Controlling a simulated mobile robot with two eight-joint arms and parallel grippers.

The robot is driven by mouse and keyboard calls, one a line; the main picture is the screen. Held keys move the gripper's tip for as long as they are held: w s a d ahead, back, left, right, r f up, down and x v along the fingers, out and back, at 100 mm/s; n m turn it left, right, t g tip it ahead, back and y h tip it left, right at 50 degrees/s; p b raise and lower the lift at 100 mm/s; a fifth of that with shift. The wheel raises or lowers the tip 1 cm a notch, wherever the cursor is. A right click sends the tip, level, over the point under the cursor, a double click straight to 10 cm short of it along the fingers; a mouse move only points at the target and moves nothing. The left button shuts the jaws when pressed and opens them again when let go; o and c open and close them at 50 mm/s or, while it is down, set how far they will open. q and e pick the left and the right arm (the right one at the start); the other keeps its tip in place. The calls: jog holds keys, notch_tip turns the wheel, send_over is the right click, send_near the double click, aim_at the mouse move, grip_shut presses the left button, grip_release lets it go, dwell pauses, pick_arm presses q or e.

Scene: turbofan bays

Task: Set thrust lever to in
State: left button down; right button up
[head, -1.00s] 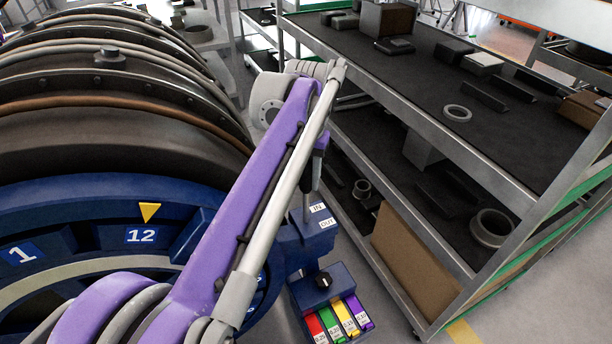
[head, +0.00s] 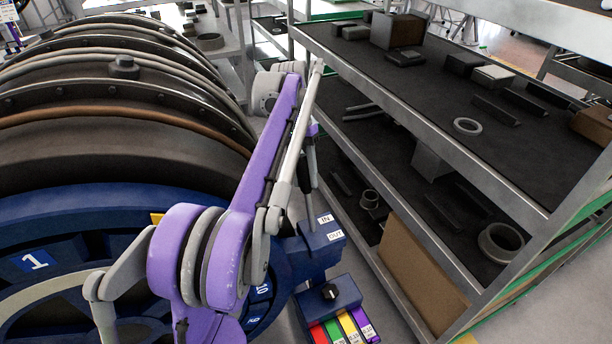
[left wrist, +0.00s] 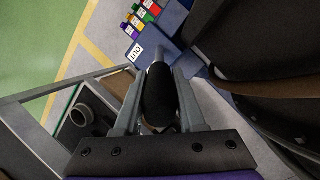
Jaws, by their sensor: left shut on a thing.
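The thrust lever has a black handle (head: 311,158) on a thin rod, rising from a blue housing (head: 318,252) beside the engine. In the head view it stands roughly upright, near the IN label (head: 325,219); the OUT label (head: 335,235) is nearer me. My left gripper (left wrist: 158,88) is shut on the black handle (left wrist: 158,102), with one finger on each side in the left wrist view. In the head view the arm partly hides the gripper and handle. The OUT label also shows in the left wrist view (left wrist: 133,53). My right gripper is not in view.
The large dark engine (head: 110,145) with its blue ring (head: 100,207) fills the left. A metal shelf rack (head: 430,165) with rings and boxes stands close on the right. A black knob (head: 329,291) and coloured tabs (head: 348,327) lie below the lever housing.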

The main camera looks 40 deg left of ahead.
pick_arm(q)
jog(key=shift+a, duration=0.1)
jog(key=c, duration=0.5)
grip_release()
jog(key=shift+a+f, duration=0.1)
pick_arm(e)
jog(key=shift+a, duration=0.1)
pick_arm(q)
jog(key=shift+r, duration=0.3)
jog(key=p+v, duration=0.2)
jog(key=v, duration=0.8)
jog(key=shift+w+a+r, duration=0.1)
jog(key=shift+w+a, duration=0.05)
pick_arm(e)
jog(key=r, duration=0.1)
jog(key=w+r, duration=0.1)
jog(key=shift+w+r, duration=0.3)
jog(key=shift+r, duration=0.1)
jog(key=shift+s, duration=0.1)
